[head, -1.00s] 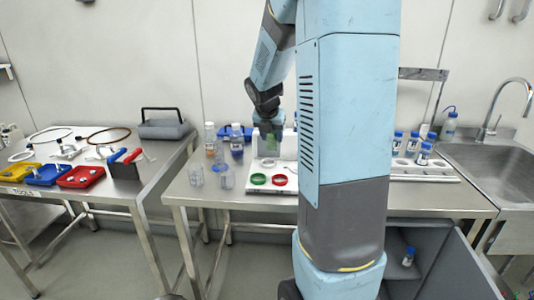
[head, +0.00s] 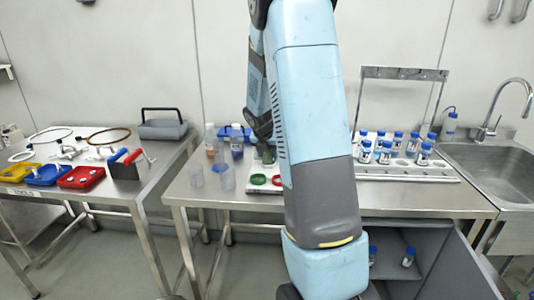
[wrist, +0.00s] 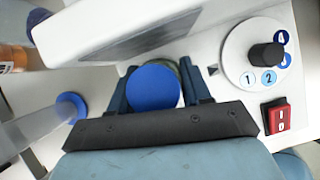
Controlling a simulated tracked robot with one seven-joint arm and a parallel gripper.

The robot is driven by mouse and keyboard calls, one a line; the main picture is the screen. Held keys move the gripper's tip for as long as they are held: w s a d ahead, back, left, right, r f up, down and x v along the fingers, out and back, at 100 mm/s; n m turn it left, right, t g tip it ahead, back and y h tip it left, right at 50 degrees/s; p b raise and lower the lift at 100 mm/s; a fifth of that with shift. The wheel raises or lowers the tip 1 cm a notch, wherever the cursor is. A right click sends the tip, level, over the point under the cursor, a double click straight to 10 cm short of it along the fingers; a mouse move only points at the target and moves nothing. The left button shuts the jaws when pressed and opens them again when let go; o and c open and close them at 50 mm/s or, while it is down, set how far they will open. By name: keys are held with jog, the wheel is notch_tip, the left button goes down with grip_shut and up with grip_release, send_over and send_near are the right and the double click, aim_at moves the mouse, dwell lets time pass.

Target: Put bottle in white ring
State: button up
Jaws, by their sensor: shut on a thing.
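My gripper (wrist: 165,88) is shut on a bottle (wrist: 153,86), seen from above by its round blue cap between the two dark fingers. In the head view my gripper (head: 264,153) is low over the back of the white plate, partly covered by my arm. The white ring cannot be made out in either view. Whether the bottle's base touches anything is hidden.
A white device with a numbered dial (wrist: 252,55) and red switch (wrist: 277,115) is close right of my gripper. Clear vessels (head: 227,179) and capped bottles (head: 210,138) stand left. A rack (head: 440,171) with several blue-capped bottles (head: 386,152) stands right.

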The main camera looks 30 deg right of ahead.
jog(key=o, duration=1.3)
jog(key=shift+f, duration=0.1)
jog(key=shift+c, duration=0.2)
jog(key=shift+s, duration=0.1)
jog(key=v, duration=1.2)
jog(key=s+a+r+m+y, duration=0.1)
jog(key=s+a+r+m, duration=0.35)
jog(key=s+m, duration=0.2)
jog(key=s+a+r+m, duration=0.3)
jog(key=s+a+m, duration=0.2)
jog(key=s+m, duration=0.15)
jog(key=s+a+m+y, duration=0.1)
jog(key=s+a+m, duration=0.3)
jog(key=s+m, duration=0.3)
jog(key=s+a+r+m+t+y, duration=0.1)
jog(key=s+a+m, duration=0.3)
jog(key=s+m, duration=0.3)
jog(key=s, duration=0.3)
jog(key=shift+t+y, duration=0.3)
jog(key=shift+y, duration=0.1)
jog(key=shift+r, duration=0.15)
